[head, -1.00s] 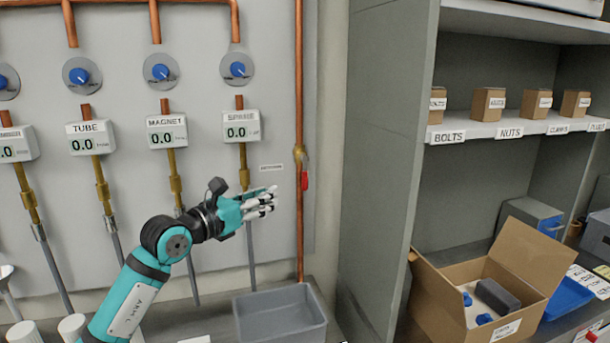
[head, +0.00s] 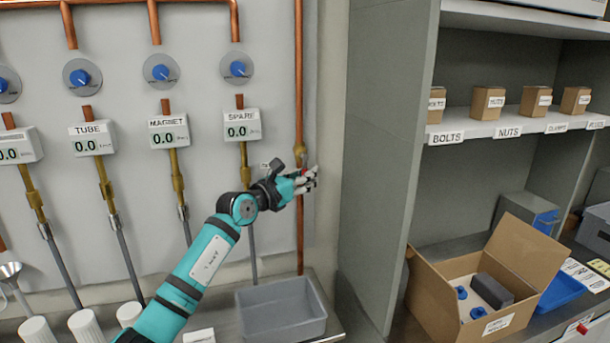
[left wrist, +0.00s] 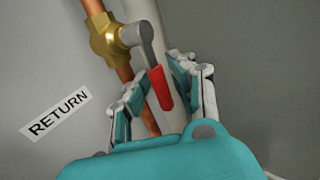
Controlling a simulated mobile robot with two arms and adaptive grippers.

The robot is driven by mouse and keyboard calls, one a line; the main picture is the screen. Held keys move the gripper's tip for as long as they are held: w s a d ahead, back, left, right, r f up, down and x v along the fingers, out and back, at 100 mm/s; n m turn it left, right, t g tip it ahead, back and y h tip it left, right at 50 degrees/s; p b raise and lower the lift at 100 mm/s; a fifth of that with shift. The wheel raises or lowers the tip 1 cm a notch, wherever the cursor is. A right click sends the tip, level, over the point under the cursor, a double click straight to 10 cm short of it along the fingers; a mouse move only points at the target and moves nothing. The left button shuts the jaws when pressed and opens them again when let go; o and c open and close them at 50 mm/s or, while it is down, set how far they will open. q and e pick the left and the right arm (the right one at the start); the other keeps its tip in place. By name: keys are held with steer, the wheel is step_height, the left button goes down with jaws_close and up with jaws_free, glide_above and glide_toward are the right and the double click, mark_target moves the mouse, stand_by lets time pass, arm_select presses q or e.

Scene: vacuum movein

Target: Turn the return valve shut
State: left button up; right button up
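The return valve is a brass body (left wrist: 108,40) on a copper pipe, with a grey lever ending in a red handle (left wrist: 160,88). The handle lies roughly along the pipe. The brass body also shows in the head view (head: 300,152), just above my left gripper (head: 306,180), which hides most of the handle there. In the left wrist view my left gripper (left wrist: 158,80) is open, its fingers on either side of the red handle, with gaps visible. A "RETURN" label (left wrist: 57,112) is on the wall beside the pipe. My right gripper is not in view.
A grey cabinet side (head: 385,170) stands close to the right of the pipe. A grey bin (head: 280,325) sits on the counter below. Several gauges and blue knobs line the wall panel to the left. An open cardboard box (head: 440,295) stands at the right.

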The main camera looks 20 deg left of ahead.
arm_select(q)
steer(key=shift+c, duration=0.4)
jaws_close()
steer(key=shift+w+f, duration=0.1)
